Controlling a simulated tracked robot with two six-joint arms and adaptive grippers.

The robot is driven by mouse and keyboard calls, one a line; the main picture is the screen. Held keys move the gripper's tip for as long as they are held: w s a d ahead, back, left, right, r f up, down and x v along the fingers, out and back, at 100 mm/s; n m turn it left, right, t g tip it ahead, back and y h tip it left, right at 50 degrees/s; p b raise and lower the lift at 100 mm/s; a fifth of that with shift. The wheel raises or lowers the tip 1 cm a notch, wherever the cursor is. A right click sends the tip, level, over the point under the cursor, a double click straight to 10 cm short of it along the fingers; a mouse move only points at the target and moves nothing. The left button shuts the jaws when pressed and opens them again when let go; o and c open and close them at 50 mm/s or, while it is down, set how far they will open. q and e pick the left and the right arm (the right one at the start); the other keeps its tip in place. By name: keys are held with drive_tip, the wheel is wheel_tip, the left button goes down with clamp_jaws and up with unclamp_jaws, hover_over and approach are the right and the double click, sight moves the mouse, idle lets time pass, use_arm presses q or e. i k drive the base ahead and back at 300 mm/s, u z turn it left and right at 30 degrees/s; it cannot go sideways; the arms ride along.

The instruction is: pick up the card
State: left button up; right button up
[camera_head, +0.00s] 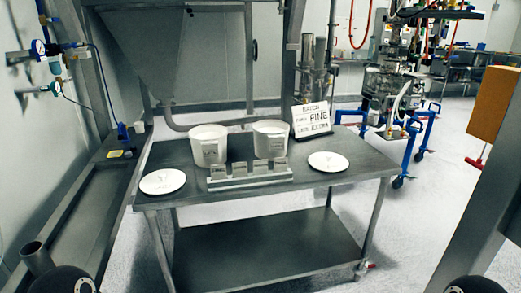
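A white card (311,119) with dark printed lettering stands upright at the back of the grey metal table (262,199). Neither gripper shows in the head view. Only dark rounded parts of my arms show at the bottom left and bottom right corners, far from the card.
A left bucket (209,144) and a right bucket (270,139) stand left of the card. A notched grey metal block (248,181) sits in front of them. White round lids lie at the left (163,182) and right (328,162). The table's front edge is clear.

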sight(217, 171)
drive_tip(key=z, duration=0.3)
drive_tip(key=i, duration=1.6)
drive_tip(key=u, duration=0.4)
